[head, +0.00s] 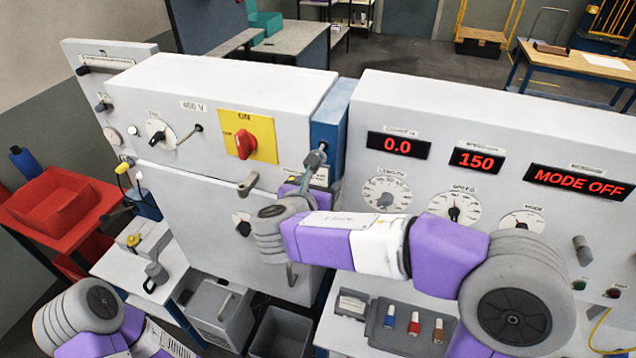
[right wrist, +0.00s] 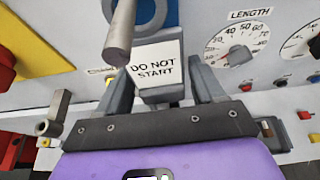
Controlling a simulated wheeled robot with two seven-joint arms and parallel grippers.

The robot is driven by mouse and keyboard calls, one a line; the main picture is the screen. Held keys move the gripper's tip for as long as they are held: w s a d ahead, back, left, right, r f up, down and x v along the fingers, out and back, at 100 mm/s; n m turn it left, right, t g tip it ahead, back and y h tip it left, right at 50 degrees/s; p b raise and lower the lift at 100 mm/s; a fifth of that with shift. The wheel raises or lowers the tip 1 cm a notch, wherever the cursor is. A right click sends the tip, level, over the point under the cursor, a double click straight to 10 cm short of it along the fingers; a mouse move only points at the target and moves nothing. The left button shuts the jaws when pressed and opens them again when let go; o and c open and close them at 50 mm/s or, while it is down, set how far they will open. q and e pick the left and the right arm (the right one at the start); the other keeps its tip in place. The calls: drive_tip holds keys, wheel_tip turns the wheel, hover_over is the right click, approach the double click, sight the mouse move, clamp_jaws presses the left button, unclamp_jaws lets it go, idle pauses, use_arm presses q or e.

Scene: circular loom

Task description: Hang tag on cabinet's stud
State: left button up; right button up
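The white tag (right wrist: 154,66) reads "DO NOT START" and shows upright in the right wrist view, with a grey block at its lower end. My right gripper (right wrist: 162,88) has a finger on each side of that block, with little gap visible. In the head view, the right gripper (head: 306,183) is in front of the cabinet's narrow blue section (head: 327,128). A grey round stud (right wrist: 119,35) points towards the wrist camera and overlaps the tag's upper left; whether they touch is unclear. My left gripper is outside the view.
The grey cabinet (head: 215,85) has a yellow plate (head: 262,150) with a red switch (head: 243,144) left of the gripper. A grey handle (head: 248,184) sticks out below it. A console (head: 480,120) with dials and red displays stands right.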

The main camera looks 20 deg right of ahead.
drive_tip(key=c, duration=0.9)
drive_tip(key=shift+o, duration=0.2)
drive_tip(key=shift+s+a+r, duration=0.15)
drive_tip(key=shift+s+r, duration=0.05)
drive_tip(key=shift+s, duration=0.05)
drive_tip(key=shift+s+a+r, duration=0.1)
drive_tip(key=shift+s+a, duration=0.1)
drive_tip(key=shift+s, duration=0.05)
drive_tip(key=shift+s+a+r+p, duration=0.15)
drive_tip(key=shift+s+a, duration=0.55)
drive_tip(key=shift+s, duration=0.35)
drive_tip(key=shift+s+a+r+p, duration=0.15)
drive_tip(key=shift+s+a, duration=0.55)
drive_tip(key=shift+s, duration=0.35)
